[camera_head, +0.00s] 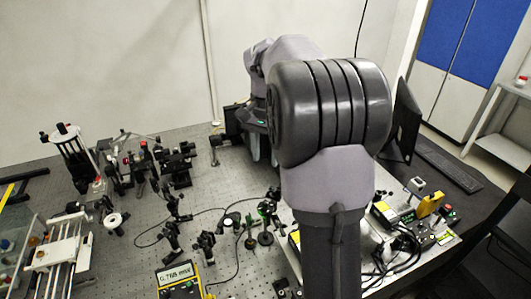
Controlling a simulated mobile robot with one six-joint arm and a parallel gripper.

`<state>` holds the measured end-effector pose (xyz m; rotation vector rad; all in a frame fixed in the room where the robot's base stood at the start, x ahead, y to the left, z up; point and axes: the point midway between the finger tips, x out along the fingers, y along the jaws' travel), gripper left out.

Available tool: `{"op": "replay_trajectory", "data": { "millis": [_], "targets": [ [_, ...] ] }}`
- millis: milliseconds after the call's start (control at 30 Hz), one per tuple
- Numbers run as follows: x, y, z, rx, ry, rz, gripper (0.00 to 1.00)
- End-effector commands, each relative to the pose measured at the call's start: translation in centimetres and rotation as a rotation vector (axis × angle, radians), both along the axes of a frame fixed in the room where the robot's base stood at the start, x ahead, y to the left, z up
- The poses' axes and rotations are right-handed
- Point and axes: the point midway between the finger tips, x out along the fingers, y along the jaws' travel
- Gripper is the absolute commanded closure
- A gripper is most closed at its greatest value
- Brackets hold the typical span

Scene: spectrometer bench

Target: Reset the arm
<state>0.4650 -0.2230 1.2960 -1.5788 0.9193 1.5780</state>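My arm fills the middle right of the head view, with a large dark grey ribbed joint and pale lilac-grey links. One link runs down and out of the bottom edge. My gripper does not show in this view, so its opening and anything in it are hidden.
A perforated grey optical bench (217,175) holds several black optic mounts (172,236), a yellow multimeter (180,281) and a rail stage (62,253) at left. A monitor (406,121), a keyboard (448,163) and cabled boxes (405,213) stand at right. Blue-white cabinets (455,45) stand behind.

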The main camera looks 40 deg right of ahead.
Motion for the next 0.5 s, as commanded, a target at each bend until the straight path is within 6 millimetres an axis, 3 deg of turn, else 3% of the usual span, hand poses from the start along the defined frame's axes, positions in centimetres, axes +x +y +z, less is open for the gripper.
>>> {"op": "replay_trajectory", "data": {
  "millis": [167, 267, 367, 500],
  "targets": [
    [0.0, 0.0, 0.0, 0.0, 0.0, 0.0, 0.61],
    [-0.4, 1.5, -0.2, -0.003, -0.023, 0.032, 0.61],
    [-2.5, 6.9, -0.9, -0.011, -0.108, 0.148, 0.61],
    [-9.1, 16.7, -4.5, -0.017, -0.283, 0.371, 0.61]
  ]
}}
